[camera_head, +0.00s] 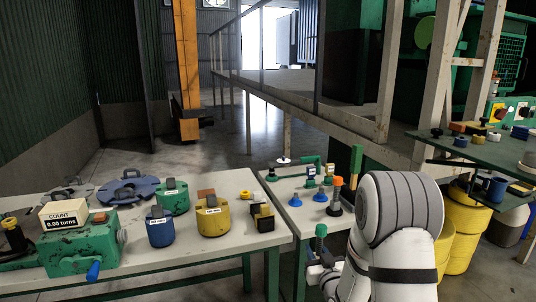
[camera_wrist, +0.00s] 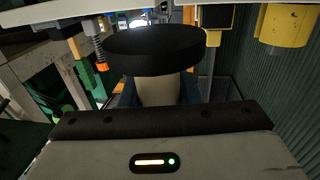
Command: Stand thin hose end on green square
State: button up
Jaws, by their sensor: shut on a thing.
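My gripper (camera_head: 318,272) is low in front of the right-hand table, partly hidden by my white arm. In the wrist view its blue-grey jaws (camera_wrist: 130,93) are shut on a pale piece (camera_wrist: 157,92) with a wide dark disc (camera_wrist: 155,48). The disc hides what lies beyond it. In the head view a green-topped upright piece (camera_head: 321,231) shows just above the gripper; I cannot tell if it is the held piece. An orange-tipped piece (camera_head: 336,188) stands on the table; its spring shows in the wrist view (camera_wrist: 98,48). I cannot make out a flat green square.
The right-hand table (camera_head: 283,187) carries small blue-based pieces (camera_head: 295,201) and a green pipe frame (camera_head: 299,160). The left table (camera_head: 210,252) holds yellow (camera_head: 213,222), blue (camera_head: 159,235) and green (camera_head: 174,203) canisters and a green counter box (camera_head: 80,250). Yellow drums (camera_head: 460,235) stand at right.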

notch_tip(320, 180, down, 10)
jog(key=s+m+h+p, duration=0.2)
jog(key=h, duration=0.1)
jog(key=shift+d+p, duration=0.3)
jog(key=shift+d, duration=0.1)
jog(key=shift+r, duration=0.1)
